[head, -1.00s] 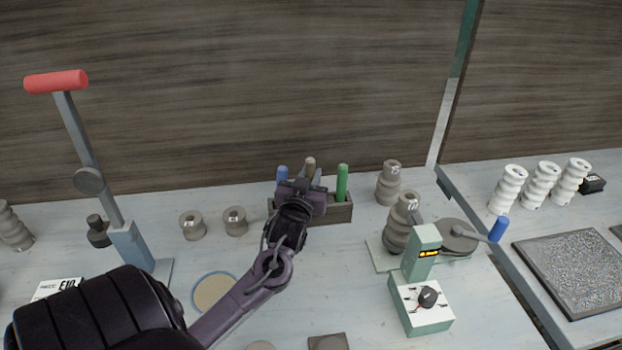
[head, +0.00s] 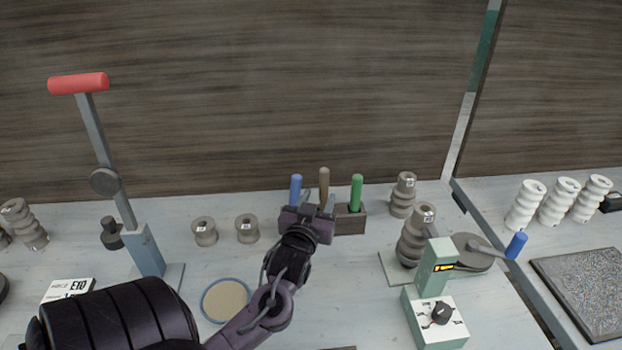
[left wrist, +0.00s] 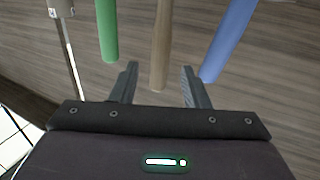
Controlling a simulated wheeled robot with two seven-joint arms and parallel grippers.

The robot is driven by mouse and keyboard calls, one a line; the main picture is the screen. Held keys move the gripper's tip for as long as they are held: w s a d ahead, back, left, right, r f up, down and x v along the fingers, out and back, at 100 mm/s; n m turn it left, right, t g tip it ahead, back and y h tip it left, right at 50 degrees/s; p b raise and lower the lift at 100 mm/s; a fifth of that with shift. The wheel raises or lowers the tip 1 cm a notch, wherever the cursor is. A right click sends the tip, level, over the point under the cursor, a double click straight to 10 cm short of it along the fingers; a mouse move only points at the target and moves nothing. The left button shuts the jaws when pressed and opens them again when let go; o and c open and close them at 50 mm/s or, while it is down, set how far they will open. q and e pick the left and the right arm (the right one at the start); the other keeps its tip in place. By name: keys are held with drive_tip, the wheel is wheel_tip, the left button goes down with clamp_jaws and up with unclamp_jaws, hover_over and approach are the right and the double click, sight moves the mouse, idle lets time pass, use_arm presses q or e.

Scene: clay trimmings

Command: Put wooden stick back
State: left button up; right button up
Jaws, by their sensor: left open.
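The wooden stick (head: 324,186) stands upright in the dark wooden holder box (head: 351,222), between a blue-handled tool (head: 295,187) and a green-handled tool (head: 356,190). My left gripper (head: 318,209) is in front of the box and hides its left part and the stick's lower end. In the left wrist view my left gripper (left wrist: 160,85) is open and empty. The brown stick (left wrist: 160,45) lies ahead of the gap between its fingertips, with clear space to both fingers. My right gripper is not in view.
Two small grey spools (head: 204,231) stand left of the box. Stacked grey insulators (head: 416,238) and a green device (head: 436,290) stand to the right. A red-handled lever press (head: 130,220) is at the left. A round blue-rimmed disc (head: 226,300) lies near my arm.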

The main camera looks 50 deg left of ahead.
use_arm(q)
drive_tip(key=v, duration=0.6)
drive_tip(key=shift+b, duration=0.45)
drive_tip(key=shift+s+d, duration=0.1)
